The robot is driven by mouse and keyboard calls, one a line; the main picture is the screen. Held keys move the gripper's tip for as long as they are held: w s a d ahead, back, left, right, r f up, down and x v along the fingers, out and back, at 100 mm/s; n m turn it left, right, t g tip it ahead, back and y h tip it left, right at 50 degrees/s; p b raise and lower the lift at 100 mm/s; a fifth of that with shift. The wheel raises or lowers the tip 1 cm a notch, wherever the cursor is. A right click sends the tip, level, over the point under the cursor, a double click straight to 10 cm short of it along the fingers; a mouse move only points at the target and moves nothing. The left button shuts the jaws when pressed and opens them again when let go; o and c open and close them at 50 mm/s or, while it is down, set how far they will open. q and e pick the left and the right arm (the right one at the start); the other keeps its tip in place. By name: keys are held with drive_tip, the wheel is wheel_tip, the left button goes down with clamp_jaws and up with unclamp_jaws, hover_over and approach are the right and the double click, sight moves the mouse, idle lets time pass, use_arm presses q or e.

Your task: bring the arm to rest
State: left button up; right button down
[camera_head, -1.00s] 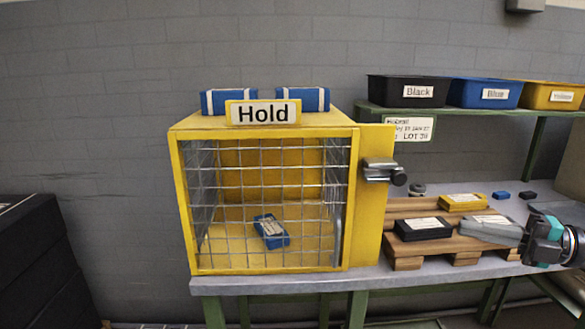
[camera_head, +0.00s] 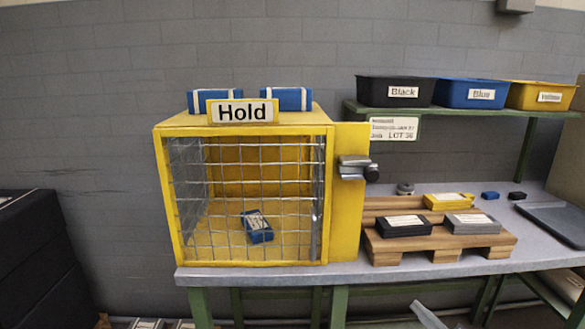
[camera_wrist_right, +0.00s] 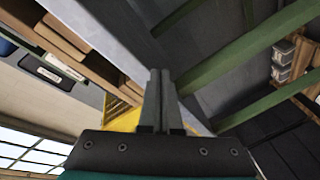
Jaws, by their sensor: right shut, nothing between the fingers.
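My right gripper (camera_wrist_right: 158,75) shows in the right wrist view, its two dark fingers together with nothing between them. It is below the level of the tabletop, near the table's front edge and green frame. My left gripper is not in view. In the head view a yellow wire-fronted cage (camera_head: 345,225) with a Hold sign (camera_head: 242,111) stands on the bench, with a blue box (camera_head: 257,227) inside.
On the bench, a wooden pallet (camera_head: 440,243) carries a black box (camera_head: 404,226), a grey box (camera_head: 472,223) and a yellow box (camera_head: 448,201). A flat grey panel (camera_head: 555,222) lies at the right. Black (camera_head: 395,91), blue (camera_head: 475,93) and yellow bins (camera_head: 543,96) stand on the shelf.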

drive_tip(key=s+a+f+m+g+h, duration=0.3)
drive_tip(key=s+f+m+g, duration=0.2)
drive_tip(key=s+f, duration=0.75)
drive_tip(key=s+a+f+m+g+h, duration=0.3)
drive_tip(key=s+a+f+m+g, duration=0.15)
drive_tip(key=s+f, duration=0.85)
drive_tip(key=s+a+f+m+g+p, duration=0.1)
drive_tip(key=s+a+f+g, duration=0.1)
drive_tip(key=s, duration=0.4)
drive_tip(key=s+a+f+m+g, duration=0.1)
drive_tip(key=s+a+f+g, duration=0.15)
drive_tip(key=s, duration=0.25)
use_arm(q)
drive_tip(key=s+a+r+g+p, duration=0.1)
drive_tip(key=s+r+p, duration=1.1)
drive_tip(key=p, duration=0.9)
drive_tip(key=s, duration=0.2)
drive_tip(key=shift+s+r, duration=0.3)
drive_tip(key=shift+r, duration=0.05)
use_arm(e)
drive_tip(key=s+d+r+g, duration=0.1)
drive_tip(key=s+d+r, duration=0.1)
drive_tip(key=s+r, duration=1)
drive_tip(key=shift+s+r+n+g+y, duration=0.2)
drive_tip(key=shift+s+n+g+y, duration=0.15)
drive_tip(key=shift+s, duration=0.5)
drive_tip(key=shift+d, duration=0.1)
